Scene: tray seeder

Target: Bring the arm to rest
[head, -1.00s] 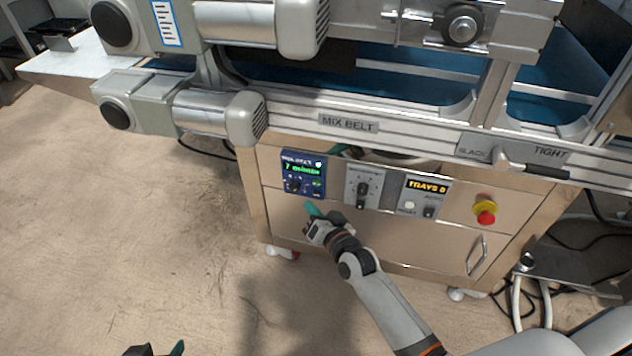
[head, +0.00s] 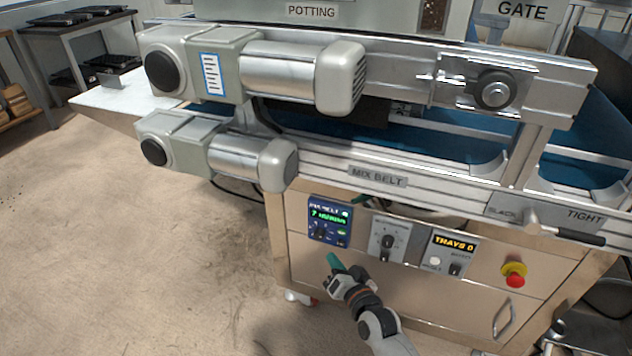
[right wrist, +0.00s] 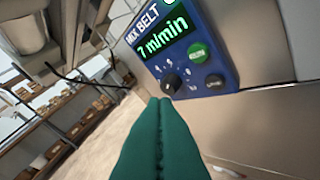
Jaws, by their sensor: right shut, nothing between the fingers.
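My right gripper (head: 335,263) has green fingers and is shut and empty. In the head view it hangs in front of the machine's cabinet, just below the blue mix belt panel (head: 330,222). In the right wrist view the closed fingers (right wrist: 160,102) point up toward the same panel (right wrist: 183,48), with their tips a little below its black knob (right wrist: 172,84). The panel display reads 7 m/min. Fingers and panel look apart, though the exact gap is hard to tell. My left gripper is out of view.
The mix belt rail (head: 375,180) and grey motors (head: 250,160) jut out above the panel. A selector panel (head: 388,240), a trays counter (head: 453,252) and a red stop button (head: 514,275) lie to the right. The floor (head: 130,250) at left is clear.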

